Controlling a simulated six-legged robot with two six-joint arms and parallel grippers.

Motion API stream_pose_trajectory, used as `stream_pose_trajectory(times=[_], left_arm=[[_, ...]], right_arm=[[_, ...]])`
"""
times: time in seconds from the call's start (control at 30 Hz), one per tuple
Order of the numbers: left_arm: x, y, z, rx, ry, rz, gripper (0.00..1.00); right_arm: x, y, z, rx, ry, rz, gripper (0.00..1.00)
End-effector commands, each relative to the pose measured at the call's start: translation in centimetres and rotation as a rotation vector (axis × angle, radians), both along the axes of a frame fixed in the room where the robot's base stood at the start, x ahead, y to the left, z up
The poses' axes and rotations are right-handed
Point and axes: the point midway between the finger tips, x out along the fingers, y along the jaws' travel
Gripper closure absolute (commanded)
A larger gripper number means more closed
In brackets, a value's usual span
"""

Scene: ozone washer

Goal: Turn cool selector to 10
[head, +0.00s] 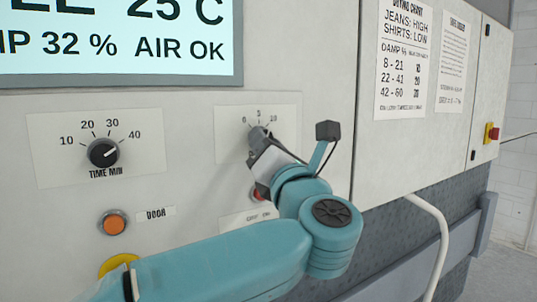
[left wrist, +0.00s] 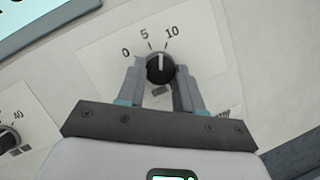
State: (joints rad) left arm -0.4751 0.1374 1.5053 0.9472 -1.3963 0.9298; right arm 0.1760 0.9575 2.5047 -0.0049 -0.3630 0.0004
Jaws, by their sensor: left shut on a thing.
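The cool selector is a dark round knob (left wrist: 160,68) on a pale plate marked 0, 5 and 10. In the left wrist view its white line points up, between the 5 and the 10. My left gripper (left wrist: 158,80) is shut on the knob, with one finger on each side of it. In the head view the gripper (head: 262,146) covers most of the knob and the plate's lower part, so any label there is hidden. My right gripper is in neither view.
A time knob (head: 103,152) marked 10 to 40 is at the left. Below it are an orange door button (head: 114,222) and a yellow-ringed control (head: 118,264). A red button (head: 257,195) sits just under my left gripper. A display (head: 120,40) is above.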

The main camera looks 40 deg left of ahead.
Motion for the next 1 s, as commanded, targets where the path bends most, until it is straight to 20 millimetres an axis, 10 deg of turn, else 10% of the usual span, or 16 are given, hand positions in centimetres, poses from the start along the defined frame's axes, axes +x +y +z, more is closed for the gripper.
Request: stream_pose_trajectory(times=[1.0], left_arm=[[-0.16, 0.03, 0.27, 0.116, 0.279, -0.001, 0.95]], right_arm=[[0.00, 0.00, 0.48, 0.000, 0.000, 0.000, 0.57]])
